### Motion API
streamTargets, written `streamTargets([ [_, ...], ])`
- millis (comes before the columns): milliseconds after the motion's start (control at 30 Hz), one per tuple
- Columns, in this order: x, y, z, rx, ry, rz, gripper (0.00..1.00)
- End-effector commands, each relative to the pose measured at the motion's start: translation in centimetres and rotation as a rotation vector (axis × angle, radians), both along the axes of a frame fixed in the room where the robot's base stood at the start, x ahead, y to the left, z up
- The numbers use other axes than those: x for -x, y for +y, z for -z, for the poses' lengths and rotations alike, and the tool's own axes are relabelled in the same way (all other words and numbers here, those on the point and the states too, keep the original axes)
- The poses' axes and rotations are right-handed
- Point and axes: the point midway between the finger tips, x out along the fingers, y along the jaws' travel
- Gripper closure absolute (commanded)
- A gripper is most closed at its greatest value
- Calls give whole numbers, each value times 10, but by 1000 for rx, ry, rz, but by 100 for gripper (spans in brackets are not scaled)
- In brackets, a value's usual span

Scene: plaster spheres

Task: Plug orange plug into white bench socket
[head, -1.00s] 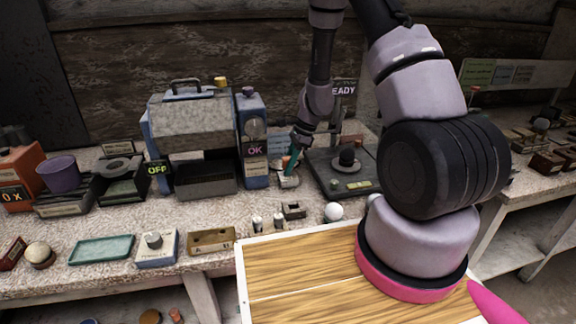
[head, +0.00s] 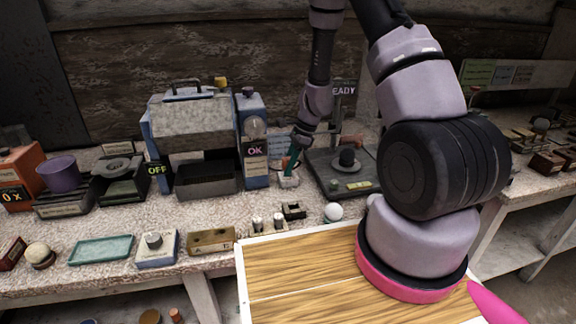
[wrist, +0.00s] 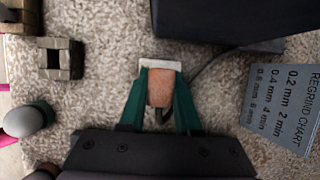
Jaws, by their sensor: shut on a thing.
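My gripper (wrist: 160,80) has teal fingers closed on the sides of the orange plug (wrist: 160,90). The white bench socket (wrist: 161,63) shows just beyond the plug's far end in the wrist view. The plug overlaps the socket's near edge there; I cannot tell whether they touch or how deep the plug sits. The plug is not clear in the head view.
A dark cable (wrist: 208,62) runs right from near the socket. A regrind chart (wrist: 282,105), a square block (wrist: 60,58) and a white ball (head: 333,211) lie nearby.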

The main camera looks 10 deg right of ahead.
Motion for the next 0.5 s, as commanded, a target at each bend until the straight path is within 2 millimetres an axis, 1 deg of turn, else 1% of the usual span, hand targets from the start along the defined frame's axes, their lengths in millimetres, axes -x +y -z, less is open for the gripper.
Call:
streamTargets([
  [467,0,0,12,-1,1,0,100],
  [500,0,0,11,-1,0,0,53],
])
